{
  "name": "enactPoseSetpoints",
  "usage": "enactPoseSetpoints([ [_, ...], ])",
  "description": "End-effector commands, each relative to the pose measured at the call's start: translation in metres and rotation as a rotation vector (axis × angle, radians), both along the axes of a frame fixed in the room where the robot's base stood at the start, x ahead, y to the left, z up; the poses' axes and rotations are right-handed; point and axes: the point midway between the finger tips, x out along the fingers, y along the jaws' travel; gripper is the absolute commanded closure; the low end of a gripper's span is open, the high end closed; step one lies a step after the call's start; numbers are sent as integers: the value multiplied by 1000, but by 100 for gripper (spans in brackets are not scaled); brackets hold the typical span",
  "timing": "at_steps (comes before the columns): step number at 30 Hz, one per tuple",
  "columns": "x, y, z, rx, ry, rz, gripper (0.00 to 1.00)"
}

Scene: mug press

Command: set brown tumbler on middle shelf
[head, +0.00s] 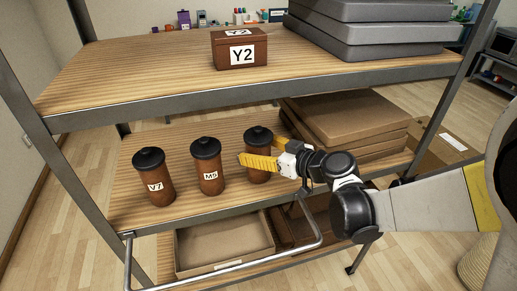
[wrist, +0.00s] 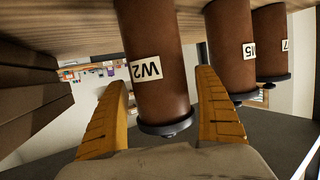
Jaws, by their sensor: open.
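Three brown tumblers with black lids stand upright on the middle shelf (head: 225,130). The one labelled V7 (head: 154,176) is at the left and M5 (head: 207,166) is in the centre. The third (head: 258,142) is at the right, and its label W2 (wrist: 158,75) shows in the wrist view. My gripper (head: 260,153) is open, with a yellow finger on each side of the W2 tumbler. In the wrist view my gripper (wrist: 162,75) shows gaps between both fingers and the tumbler. The front finger hides part of it in the head view.
Flat cardboard boxes (head: 345,125) lie right of the tumblers. The top shelf (head: 130,75) holds a brown Y2 box (head: 239,48) and grey cases (head: 370,30). An open carton (head: 225,245) sits on the lower shelf. A metal rail (head: 318,228) runs along the front.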

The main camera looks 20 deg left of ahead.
Motion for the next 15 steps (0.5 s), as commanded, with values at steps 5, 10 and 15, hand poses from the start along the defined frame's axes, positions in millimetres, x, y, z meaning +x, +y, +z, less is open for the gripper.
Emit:
enactPoseSetpoints([
  [5,-9,-18,11,0,0,-3,19],
  [10,-28,-52,24,0,1,-4,19],
  [15,-44,-81,33,0,0,-4,19],
])
